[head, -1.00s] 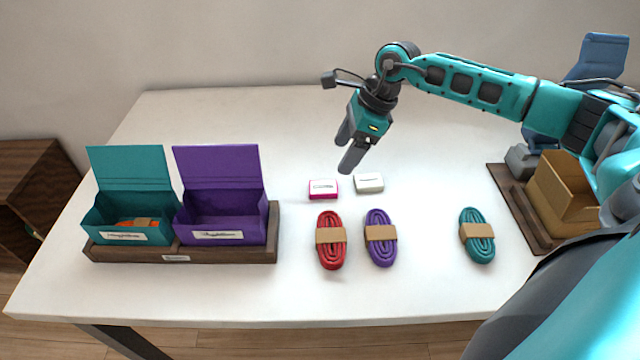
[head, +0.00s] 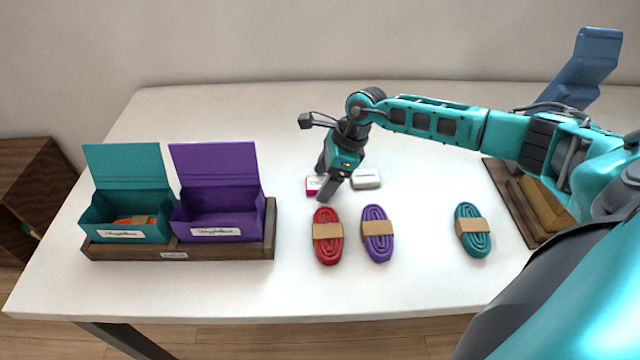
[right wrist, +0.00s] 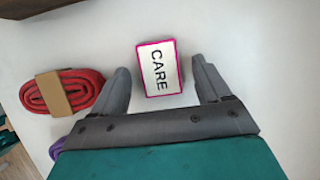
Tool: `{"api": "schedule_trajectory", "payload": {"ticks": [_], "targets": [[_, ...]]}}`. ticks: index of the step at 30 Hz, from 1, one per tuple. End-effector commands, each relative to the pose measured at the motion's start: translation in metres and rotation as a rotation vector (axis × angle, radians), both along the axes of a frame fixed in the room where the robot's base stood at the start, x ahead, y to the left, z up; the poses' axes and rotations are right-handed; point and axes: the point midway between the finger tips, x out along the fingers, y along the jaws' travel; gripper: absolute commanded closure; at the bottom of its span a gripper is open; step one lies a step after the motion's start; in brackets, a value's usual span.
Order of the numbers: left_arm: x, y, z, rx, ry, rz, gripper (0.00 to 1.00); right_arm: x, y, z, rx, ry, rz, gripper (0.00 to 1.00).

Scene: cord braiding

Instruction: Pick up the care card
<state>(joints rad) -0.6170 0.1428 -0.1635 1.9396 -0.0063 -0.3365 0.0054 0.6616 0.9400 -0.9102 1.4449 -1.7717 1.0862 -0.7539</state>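The care card (head: 314,184) is a small white block with a magenta border, lying on the table behind the red cord. In the right wrist view the care card (right wrist: 158,69) reads "CARE" and lies between the tips of my right gripper (right wrist: 164,82). Clear gaps show on both sides of it. My right gripper (head: 324,176) is open, fingers pointing down, and partly covers the card in the head view. Its height above the table is hard to tell. My left gripper is not in view.
A white-grey block (head: 366,178) lies close to the card's right. In front lie a red cord (head: 327,246), a purple cord (head: 378,247) and a teal cord (head: 473,243). A teal box (head: 128,180) and a purple box (head: 214,180) stand open in a wooden tray (head: 222,251).

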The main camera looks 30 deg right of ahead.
Motion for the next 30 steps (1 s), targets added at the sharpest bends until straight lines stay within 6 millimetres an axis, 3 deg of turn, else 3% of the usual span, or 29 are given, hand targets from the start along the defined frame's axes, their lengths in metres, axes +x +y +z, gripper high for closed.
{"api": "schedule_trajectory", "payload": {"ticks": [2,18,30], "targets": [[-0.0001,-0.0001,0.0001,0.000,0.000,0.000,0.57,-0.0001,-0.0001,0.0001,0.000,0.000,0.000,0.30],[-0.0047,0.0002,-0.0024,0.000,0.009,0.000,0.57,-0.0001,-0.0002,0.0005,0.000,0.000,0.000,0.82],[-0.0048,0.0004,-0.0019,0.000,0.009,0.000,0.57,0.0006,-0.0002,0.0090,0.000,-0.002,0.001,0.83]]}}
